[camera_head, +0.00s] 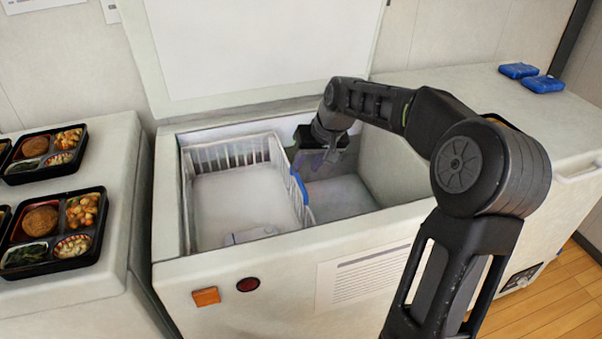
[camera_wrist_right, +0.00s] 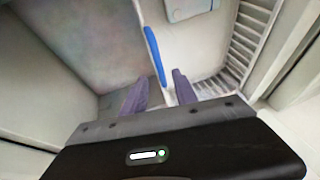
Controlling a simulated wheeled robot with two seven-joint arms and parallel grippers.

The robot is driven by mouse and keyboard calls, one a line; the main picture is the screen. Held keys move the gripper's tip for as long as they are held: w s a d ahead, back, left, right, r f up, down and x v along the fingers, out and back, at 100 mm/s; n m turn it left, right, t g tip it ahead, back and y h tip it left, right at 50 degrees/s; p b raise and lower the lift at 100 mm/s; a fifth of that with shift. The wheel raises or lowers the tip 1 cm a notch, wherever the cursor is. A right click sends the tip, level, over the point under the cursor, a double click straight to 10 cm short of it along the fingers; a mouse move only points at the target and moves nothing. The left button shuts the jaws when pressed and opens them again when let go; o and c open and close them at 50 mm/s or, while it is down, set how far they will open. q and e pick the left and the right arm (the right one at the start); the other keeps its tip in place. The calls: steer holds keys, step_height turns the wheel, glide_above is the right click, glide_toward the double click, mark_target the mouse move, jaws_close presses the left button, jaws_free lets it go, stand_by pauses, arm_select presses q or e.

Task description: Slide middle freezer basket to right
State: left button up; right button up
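A white wire basket (camera_head: 230,150) stands in the left part of the open chest freezer (camera_head: 290,250). A blue handle (camera_head: 299,186) runs along its right wall. In the wrist view the handle (camera_wrist_right: 155,55) and the slatted basket (camera_wrist_right: 245,45) also show. My right gripper (camera_head: 318,152) reaches down into the freezer near the back, just right of the basket wall. In the wrist view its two purple-grey fingers (camera_wrist_right: 160,92) are apart, and the wall with the handle lies ahead, in line with the gap between them. I cannot tell whether they touch it. My left gripper is not in view.
The freezer's right part beside the basket is open floor (camera_head: 340,197). The raised lid (camera_head: 260,40) stands behind. Filled bento trays (camera_head: 75,228) rest on the left counter. Blue packs (camera_head: 542,84) lie on the right surface. My right arm crosses the freezer's right rim.

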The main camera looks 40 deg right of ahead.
mark_target(299, 177)
steer(key=x, duration=0.5)
jaws_close()
stand_by(0.3)
stand_by(1.0)
